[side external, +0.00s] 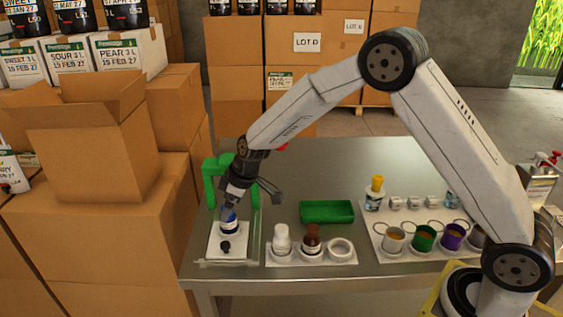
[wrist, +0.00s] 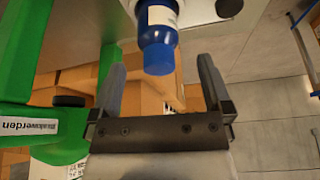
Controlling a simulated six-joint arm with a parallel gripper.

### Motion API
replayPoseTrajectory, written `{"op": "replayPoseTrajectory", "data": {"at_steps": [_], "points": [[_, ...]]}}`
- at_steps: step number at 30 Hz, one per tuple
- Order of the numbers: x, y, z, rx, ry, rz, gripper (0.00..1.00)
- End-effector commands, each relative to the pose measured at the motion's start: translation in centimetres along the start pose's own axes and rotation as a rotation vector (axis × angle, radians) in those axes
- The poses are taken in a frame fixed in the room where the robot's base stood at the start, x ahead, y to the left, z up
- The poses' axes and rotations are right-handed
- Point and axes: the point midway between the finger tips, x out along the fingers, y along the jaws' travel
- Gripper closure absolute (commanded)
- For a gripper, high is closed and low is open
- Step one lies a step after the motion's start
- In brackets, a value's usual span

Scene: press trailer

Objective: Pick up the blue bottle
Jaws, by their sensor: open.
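The blue bottle (side external: 228,219) stands upright on a white square plate (side external: 222,245) at the left of the metal table. In the wrist view, the blue bottle (wrist: 158,45) has a blue cap and a white label, and its cap lies between the two fingers, near their tips. My gripper (wrist: 160,75) is open around the cap, with a gap showing on both sides. In the side view my gripper (side external: 232,203) is at the top of the bottle and partly hides it.
A green stand (side external: 213,180) rises close beside my gripper. A white bottle (side external: 282,238), a brown bottle (side external: 312,240) and a white ring (side external: 341,248) sit on a white tray to the right. A green tray (side external: 326,211) lies behind them. Stacked cartons (side external: 85,225) border the table's left side.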

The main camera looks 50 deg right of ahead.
Motion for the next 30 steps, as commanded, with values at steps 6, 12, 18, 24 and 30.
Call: {"op": "replayPoseTrajectory", "data": {"at_steps": [6, 12, 18, 24, 30], "points": [[2.2, 0.1, -0.1, -0.001, -0.002, -0.001, 0.00], [3.9, 0.1, -0.2, 0.000, 0.000, 0.000, 0.00], [4.3, 0.1, -0.1, -0.001, 0.000, 0.000, 0.00], [4.3, 0.1, -0.1, 0.000, 0.000, 0.000, 0.00], [4.3, 0.1, -0.1, 0.000, 0.000, 0.001, 0.00]]}}
